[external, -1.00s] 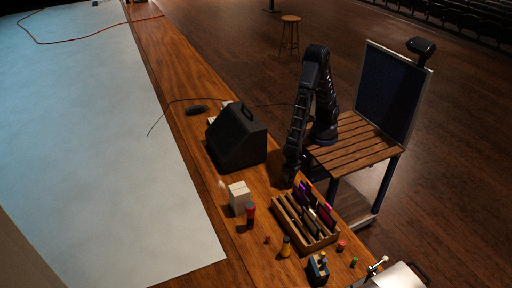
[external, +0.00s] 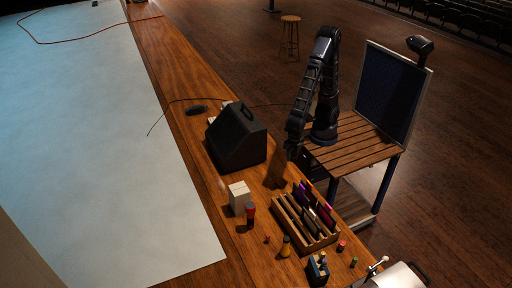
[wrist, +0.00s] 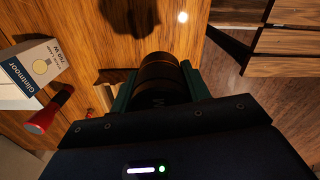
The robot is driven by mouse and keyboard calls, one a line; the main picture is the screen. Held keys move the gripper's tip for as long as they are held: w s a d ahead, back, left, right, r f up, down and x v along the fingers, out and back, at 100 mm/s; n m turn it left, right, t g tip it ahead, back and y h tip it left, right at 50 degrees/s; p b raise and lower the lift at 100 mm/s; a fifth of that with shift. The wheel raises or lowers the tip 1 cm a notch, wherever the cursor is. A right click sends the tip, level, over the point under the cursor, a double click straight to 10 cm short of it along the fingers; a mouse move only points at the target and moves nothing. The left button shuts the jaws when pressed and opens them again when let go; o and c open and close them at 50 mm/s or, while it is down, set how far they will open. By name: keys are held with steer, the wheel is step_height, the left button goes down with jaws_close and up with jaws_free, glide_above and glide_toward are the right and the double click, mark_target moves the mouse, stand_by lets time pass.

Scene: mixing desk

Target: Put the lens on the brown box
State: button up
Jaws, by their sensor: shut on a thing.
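My gripper (wrist: 158,92) is shut on the lens (wrist: 158,75), a short black ribbed cylinder, seen from above between the two green-edged fingers. In the external view my gripper (external: 291,152) is over the robot-side edge of the desk, between the black amplifier-like case and the slotted wooden rack, and the lens there is too dark to tell apart. A brown patch (external: 275,170) shows on the desk just below and left of the gripper; I cannot tell whether it is the brown box or a shadow. In the wrist view my gripper hides much of the desk.
The slotted wooden rack (external: 318,243) with coloured items is nearer the camera. The black case (external: 237,136) stands farther along the desk. Small bottles stand at the near end.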

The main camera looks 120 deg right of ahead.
step_height(320, 180, up, 10)
steer(key=shift+f, duration=0.15)
steer(key=w+d+r+m, duration=0.1)
steer(key=w+d+m, duration=0.4)
steer(key=w+d, duration=0.85)
steer(key=w+d+m, duration=0.4)
steer(key=w+d, duration=0.7)
steer(key=d, duration=0.5)
steer(key=w+d+m, duration=0.2)
steer(key=d+m, duration=0.4)
steer(key=d, duration=2.3)
steer(key=s+d+f+m, duration=0.1)
steer(key=s+d+m, duration=0.15)
steer(key=d, duration=0.85)
steer(key=s+d+m, duration=0.1)
steer(key=s+d, duration=0.3)
steer(key=d, duration=0.7)
steer(key=f, duration=2.5)
steer(key=shift+a+f, duration=0.15)
steer(key=shift+a, duration=0.1)
